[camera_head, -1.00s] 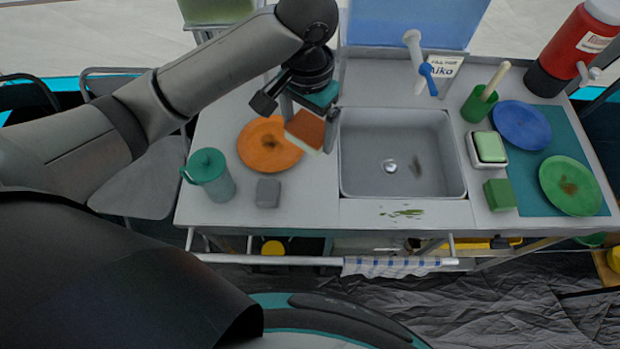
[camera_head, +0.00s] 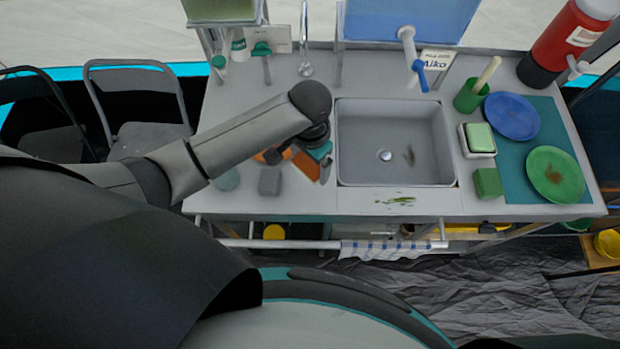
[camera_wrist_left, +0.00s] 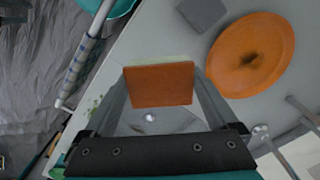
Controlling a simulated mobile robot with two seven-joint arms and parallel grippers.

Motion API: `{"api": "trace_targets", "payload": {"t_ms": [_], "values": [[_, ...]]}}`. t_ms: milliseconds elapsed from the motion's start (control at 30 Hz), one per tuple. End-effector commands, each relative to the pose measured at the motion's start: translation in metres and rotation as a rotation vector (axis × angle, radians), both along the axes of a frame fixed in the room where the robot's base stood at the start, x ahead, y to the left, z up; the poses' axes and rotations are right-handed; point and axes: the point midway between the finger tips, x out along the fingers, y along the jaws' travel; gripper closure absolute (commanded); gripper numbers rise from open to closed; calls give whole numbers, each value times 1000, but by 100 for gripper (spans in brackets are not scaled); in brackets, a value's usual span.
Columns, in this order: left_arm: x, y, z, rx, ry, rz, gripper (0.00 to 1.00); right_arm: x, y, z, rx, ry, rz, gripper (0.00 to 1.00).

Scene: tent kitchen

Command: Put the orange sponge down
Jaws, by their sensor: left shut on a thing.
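The orange sponge (camera_head: 306,165) is a flat block with a pale edge. My left gripper (camera_head: 312,160) is shut on it, above the counter left of the sink (camera_head: 394,143). In the left wrist view the sponge (camera_wrist_left: 160,84) sits between the two fingers of the same gripper (camera_wrist_left: 165,92), its orange face toward the camera. I cannot tell from these views whether it touches the counter. My right gripper is in neither view.
A stained orange plate (camera_wrist_left: 252,55) and a grey block (camera_head: 270,181) lie left of the sink; my arm hides most of the plate in the head view. A green block (camera_head: 487,183) and plates stand right of the sink.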

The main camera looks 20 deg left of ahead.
Motion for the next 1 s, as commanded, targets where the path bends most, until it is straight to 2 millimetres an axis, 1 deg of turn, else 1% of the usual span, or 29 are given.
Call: {"api": "trace_targets", "payload": {"t_ms": [33, 133, 200, 367, 500, 600, 700, 1000], "values": [[-1, 0, -15, 2, 3, 1, 52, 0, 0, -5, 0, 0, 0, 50], [-1, 0, -34, 1, 2, 0, 52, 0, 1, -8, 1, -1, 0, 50], [0, 0, -42, 0, 1, 0, 52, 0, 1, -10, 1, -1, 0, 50], [0, 0, -52, 0, 0, 0, 52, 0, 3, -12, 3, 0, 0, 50], [0, 0, -71, 0, 1, 1, 52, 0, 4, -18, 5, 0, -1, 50], [0, 0, -82, 0, 1, 0, 52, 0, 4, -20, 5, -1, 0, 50], [1, 0, -86, -1, -2, -1, 52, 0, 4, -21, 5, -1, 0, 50], [0, 0, -87, 0, -1, 0, 52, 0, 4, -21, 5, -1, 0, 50]]}}
